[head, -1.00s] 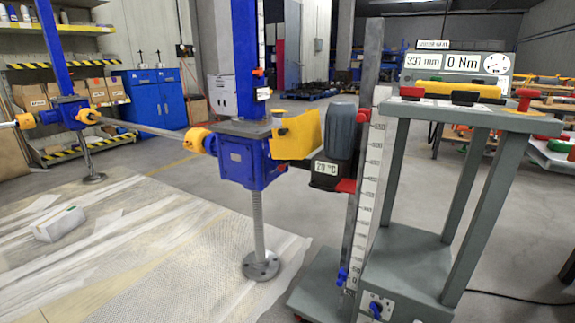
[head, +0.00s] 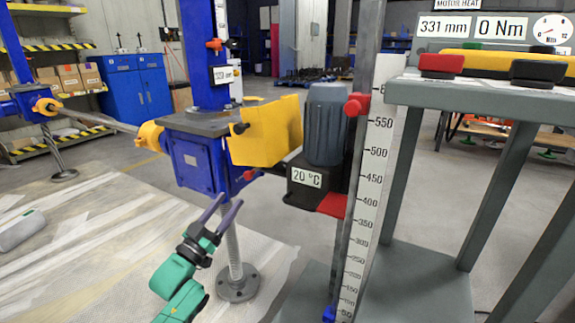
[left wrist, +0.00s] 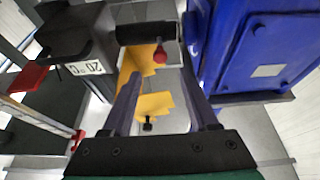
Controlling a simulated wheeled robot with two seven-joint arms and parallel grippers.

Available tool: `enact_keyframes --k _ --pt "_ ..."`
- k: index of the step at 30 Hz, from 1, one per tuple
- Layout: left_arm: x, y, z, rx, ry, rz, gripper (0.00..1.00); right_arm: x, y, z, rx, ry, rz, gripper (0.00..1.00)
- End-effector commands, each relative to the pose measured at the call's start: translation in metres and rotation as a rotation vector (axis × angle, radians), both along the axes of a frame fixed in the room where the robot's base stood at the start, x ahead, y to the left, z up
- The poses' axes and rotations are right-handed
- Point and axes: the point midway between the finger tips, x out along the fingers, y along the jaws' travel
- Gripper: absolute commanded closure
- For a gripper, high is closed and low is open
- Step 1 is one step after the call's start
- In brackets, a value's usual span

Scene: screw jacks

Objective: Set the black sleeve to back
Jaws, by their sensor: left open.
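The black sleeve (left wrist: 147,33) sits on the shaft between the blue gearbox (left wrist: 252,45) and the dark motor (left wrist: 72,35), with a red knob (left wrist: 160,55) on it. In the head view the red knob (head: 249,174) shows close to the blue gearbox (head: 195,165), below the yellow guard (head: 265,132); much of the sleeve is hard to make out there. My left gripper (head: 230,200) is open, below and left of the knob. In the left wrist view its fingers (left wrist: 162,68) point toward the knob, which appears between their tips. I see no contact. My right gripper is not in view.
The motor (head: 325,125) has a 20 °C label. A measuring scale (head: 370,180) stands right of it, then a grey bench (head: 480,98) with red and black buttons. The lead screw (head: 234,255) stands close behind my left gripper. Open floor lies left.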

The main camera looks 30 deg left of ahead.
Motion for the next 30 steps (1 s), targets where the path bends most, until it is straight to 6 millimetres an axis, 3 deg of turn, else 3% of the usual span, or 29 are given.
enact_keyframes --k 15,20,27,28,30 --pt "0.111 0.001 0.044 0.0 0.002 0.0 0.4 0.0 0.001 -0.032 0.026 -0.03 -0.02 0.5" --pt "0.126 0.002 0.051 0.001 0.004 -0.001 0.4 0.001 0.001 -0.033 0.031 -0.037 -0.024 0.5" --pt "0.128 0.002 0.052 0.0 0.006 -0.001 0.4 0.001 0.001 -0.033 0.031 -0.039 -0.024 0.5" --pt "0.128 0.001 0.052 0.0 0.006 -0.001 0.44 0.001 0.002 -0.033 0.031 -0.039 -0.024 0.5" --pt "0.128 0.001 0.052 0.0 0.006 -0.001 0.71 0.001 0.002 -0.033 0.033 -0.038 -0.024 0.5"
